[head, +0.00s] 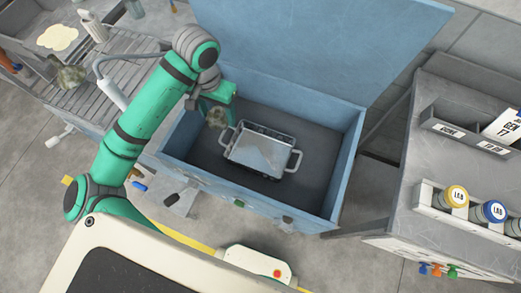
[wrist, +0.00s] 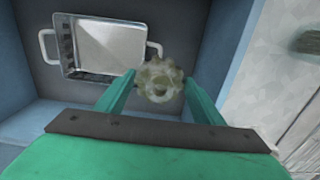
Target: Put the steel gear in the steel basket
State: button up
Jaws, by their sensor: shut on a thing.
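The steel basket (head: 264,150) is a shiny rectangular tray with two side handles. It sits on the dark floor of a blue open box; it also shows in the wrist view (wrist: 108,45). My gripper (head: 218,112) is over the left part of the blue box, beside the basket's upper left corner in the head view. In the wrist view my gripper (wrist: 160,90) is shut on the steel gear (wrist: 160,80), a dull toothed ring. The gear (head: 216,118) appears apart from the basket; its exact height is unclear. The basket looks empty.
The blue box (head: 345,165) has raised walls around the basket and an open lid (head: 320,45) behind. A grey cabinet (head: 445,150) with labelled reels stands at right.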

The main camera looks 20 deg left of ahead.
jog(key=d+f, duration=0.3)
jog(key=d, duration=0.1)
jog(key=w+d+f, duration=0.1)
jog(key=d+f, duration=0.2)
jog(key=d, duration=0.1)
jog(key=d+f, duration=0.3)
jog(key=d, duration=0.2)
jog(key=shift+w+f, duration=0.25)
jog(key=shift+w, duration=0.15)
jog(key=shift+d+f, duration=0.15)
jog(key=shift+f, duration=0.75)
jog(key=shift+d+f, duration=0.1)
jog(key=shift+f, duration=0.75)
jog(key=shift+f, duration=0.1)
jog(key=o, duration=1.6)
jog(key=shift+c, duration=0.2)
notch_tip(320, 180, up, 12)
